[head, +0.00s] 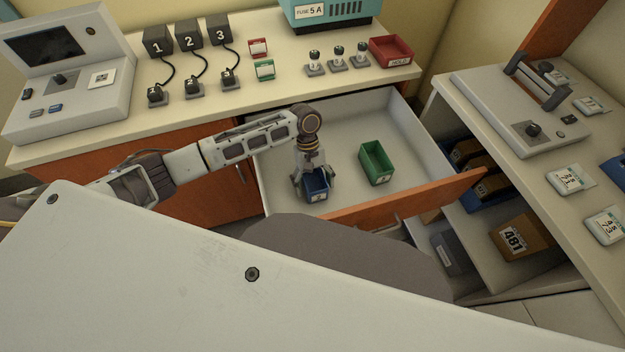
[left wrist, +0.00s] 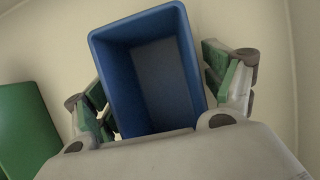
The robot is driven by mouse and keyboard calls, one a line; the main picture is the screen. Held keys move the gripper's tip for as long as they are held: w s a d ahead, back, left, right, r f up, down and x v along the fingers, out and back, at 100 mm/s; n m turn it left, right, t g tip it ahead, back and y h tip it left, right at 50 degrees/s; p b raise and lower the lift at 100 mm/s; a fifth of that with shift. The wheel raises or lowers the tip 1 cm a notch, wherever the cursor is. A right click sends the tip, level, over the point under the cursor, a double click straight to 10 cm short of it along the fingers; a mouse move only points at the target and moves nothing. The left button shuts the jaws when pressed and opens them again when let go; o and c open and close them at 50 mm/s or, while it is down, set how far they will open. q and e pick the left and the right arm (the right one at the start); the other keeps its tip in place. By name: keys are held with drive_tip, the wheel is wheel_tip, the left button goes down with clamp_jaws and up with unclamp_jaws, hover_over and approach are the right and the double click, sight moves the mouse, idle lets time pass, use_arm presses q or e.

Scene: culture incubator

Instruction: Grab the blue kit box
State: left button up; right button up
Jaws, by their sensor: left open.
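The blue kit box (head: 316,193) stands in the open drawer in the head view, an empty open-topped box. My left gripper (head: 313,185) points down over it, with fingers on either side of the box. In the left wrist view the blue box (left wrist: 187,60) lies between the open fingers of my left gripper (left wrist: 160,85). A gap shows between the right finger and the box wall; contact on the left is hard to tell. My right gripper is not in view.
A green box (head: 376,163) stands in the same drawer to the right and also shows in the left wrist view (left wrist: 28,130). The drawer's orange front (head: 420,202) is the near edge. A red tray (head: 390,50) sits on the counter. The drawer floor between the boxes is clear.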

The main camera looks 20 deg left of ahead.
sight(314, 188)
use_arm(q)
drive_tip(key=shift+c, duration=0.4)
drive_tip(key=c, duration=0.9)
drive_tip(key=shift+b, duration=0.3)
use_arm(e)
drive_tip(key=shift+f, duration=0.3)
use_arm(q)
drive_tip(key=shift+r+b, duration=0.15)
drive_tip(key=shift+b, duration=0.4)
wheel_tip(314, 188, up, 10)
drive_tip(key=p, duration=0.2)
drive_tip(key=shift+r, duration=0.15)
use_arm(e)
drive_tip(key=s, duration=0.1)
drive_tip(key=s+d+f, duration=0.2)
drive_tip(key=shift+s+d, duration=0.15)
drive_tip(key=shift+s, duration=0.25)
